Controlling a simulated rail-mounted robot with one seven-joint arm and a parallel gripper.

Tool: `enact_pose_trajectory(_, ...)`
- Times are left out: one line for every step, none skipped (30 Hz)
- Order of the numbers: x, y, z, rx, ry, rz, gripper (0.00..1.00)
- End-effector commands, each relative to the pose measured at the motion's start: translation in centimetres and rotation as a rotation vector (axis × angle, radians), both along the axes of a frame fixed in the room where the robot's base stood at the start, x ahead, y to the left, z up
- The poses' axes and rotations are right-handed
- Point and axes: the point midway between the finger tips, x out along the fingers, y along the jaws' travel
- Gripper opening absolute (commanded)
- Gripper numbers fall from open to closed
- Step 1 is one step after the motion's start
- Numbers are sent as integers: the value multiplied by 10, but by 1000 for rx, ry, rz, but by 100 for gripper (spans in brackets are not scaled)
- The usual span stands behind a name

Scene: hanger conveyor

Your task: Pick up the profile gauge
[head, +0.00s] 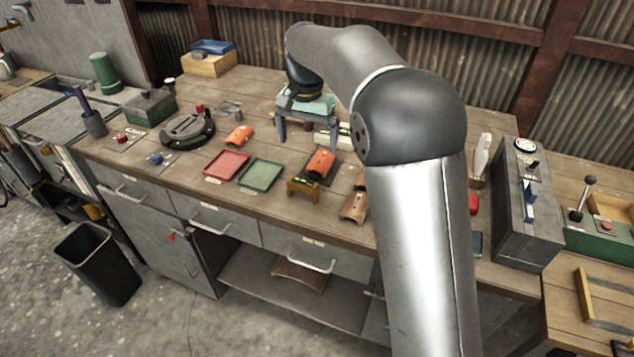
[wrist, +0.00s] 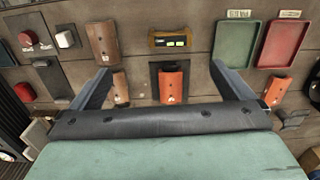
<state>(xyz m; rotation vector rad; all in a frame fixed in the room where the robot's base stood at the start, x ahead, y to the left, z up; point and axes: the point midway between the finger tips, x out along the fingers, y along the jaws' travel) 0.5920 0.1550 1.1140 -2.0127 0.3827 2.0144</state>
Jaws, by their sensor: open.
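What looks like the profile gauge is a yellow-brown block with small lit green displays (head: 303,190), standing near the bench's front edge. It also shows at the top middle of the wrist view (wrist: 170,40). An orange curved piece (head: 321,161) lies just behind it on a dark pad, also in the wrist view (wrist: 173,86). My gripper (head: 308,146) is open and empty, pointing down above the bench behind the gauge. In the wrist view its two fingers (wrist: 160,69) are spread wide, with the gauge beyond their tips and apart from them.
A green tray (head: 261,175) and a red tray (head: 227,164) lie left of the gauge. A brown curved piece (head: 354,208) lies to its right, another partly hidden by my arm. Another orange piece (head: 240,135) lies further left. A tall grey control box (head: 527,210) stands at the right.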

Motion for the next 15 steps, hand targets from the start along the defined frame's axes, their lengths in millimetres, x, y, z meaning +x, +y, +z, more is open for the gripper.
enact_pose_trajectory(8,9,-4,-2,1,-8,100)
enact_pose_trajectory(11,12,-5,-3,1,-13,100)
enact_pose_trajectory(14,15,-7,-3,2,-19,100)
enact_pose_trajectory(15,16,-8,-3,2,-22,100)
enact_pose_trajectory(16,17,-10,-4,3,-23,100)
enact_pose_trajectory(16,18,-14,-4,4,-25,100)
enact_pose_trajectory(16,18,-19,-4,5,-25,100)
enact_pose_trajectory(16,17,-24,-5,6,-25,100)
enact_pose_trajectory(16,17,-31,-4,5,-25,100)
enact_pose_trajectory(15,17,-38,-5,6,-25,100)
enact_pose_trajectory(16,17,-44,-5,6,-25,100)
enact_pose_trajectory(15,17,-53,-4,6,-25,100)
enact_pose_trajectory(15,17,-59,-5,6,-25,100)
enact_pose_trajectory(15,17,-66,-5,6,-25,100)
enact_pose_trajectory(15,17,-75,-4,6,-25,100)
